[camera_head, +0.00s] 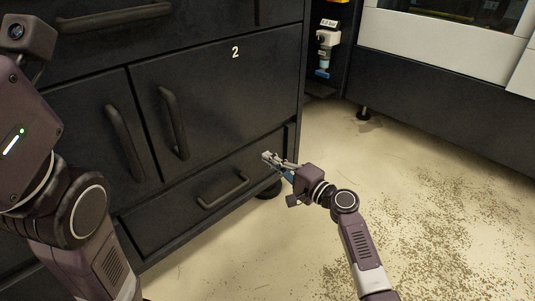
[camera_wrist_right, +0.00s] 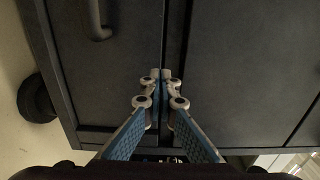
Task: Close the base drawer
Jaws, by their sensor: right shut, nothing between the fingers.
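The base drawer (camera_head: 180,212) is the low, wide dark drawer at the bottom of the black cabinet, with a bar handle (camera_head: 223,190) on its front. Its front looks nearly flush with the cabinet; I cannot tell whether a small gap is left. My right gripper (camera_head: 268,156) is shut and empty at the upper right part of the drawer front, away from the handle. In the right wrist view its fingertips (camera_wrist_right: 161,74) are together by the seam between drawer front (camera_wrist_right: 115,75) and door. Contact is unclear. My left arm shows at the left, its fingers out of view.
Above the drawer are cabinet doors with bar handles (camera_head: 173,123) and a panel marked 2 (camera_head: 235,53). A dark caster (camera_wrist_right: 37,98) stands under the cabinet. The speckled floor (camera_head: 440,210) at right is open, with a white machine (camera_head: 440,40) behind.

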